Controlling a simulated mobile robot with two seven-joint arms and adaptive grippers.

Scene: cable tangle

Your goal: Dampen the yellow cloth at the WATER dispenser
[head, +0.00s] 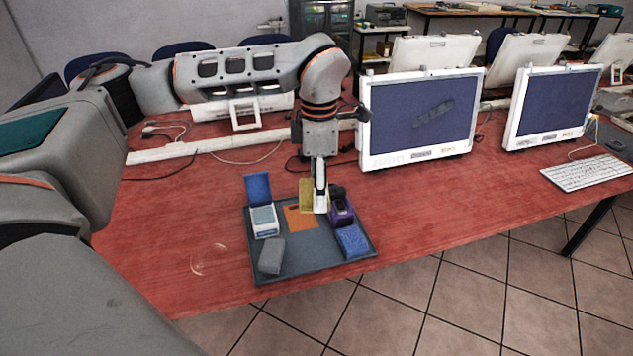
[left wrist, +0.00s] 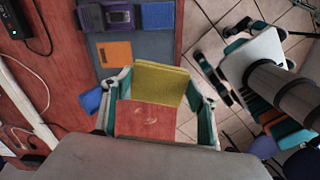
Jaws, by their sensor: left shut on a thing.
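The yellow cloth (left wrist: 162,82) is a flat, stiff-looking rectangle held between the fingers of my left gripper. It also shows in the head view (head: 306,194). My left gripper (head: 320,203) points down above the dark tray, shut on the cloth. A white box with a raised blue lid (head: 264,221) stands at the tray's left; its front label is too small to read. A purple and black device (head: 341,208) stands at the right of the gripper. I cannot read WATER on either.
The dark tray (head: 312,261) also bears an orange square (head: 300,216), a grey block (head: 271,256) and a blue sponge-like block (head: 352,242). It lies near the red table's front edge. Monitors (head: 420,115) and cables stand behind; red tabletop (head: 440,210) at the right is clear.

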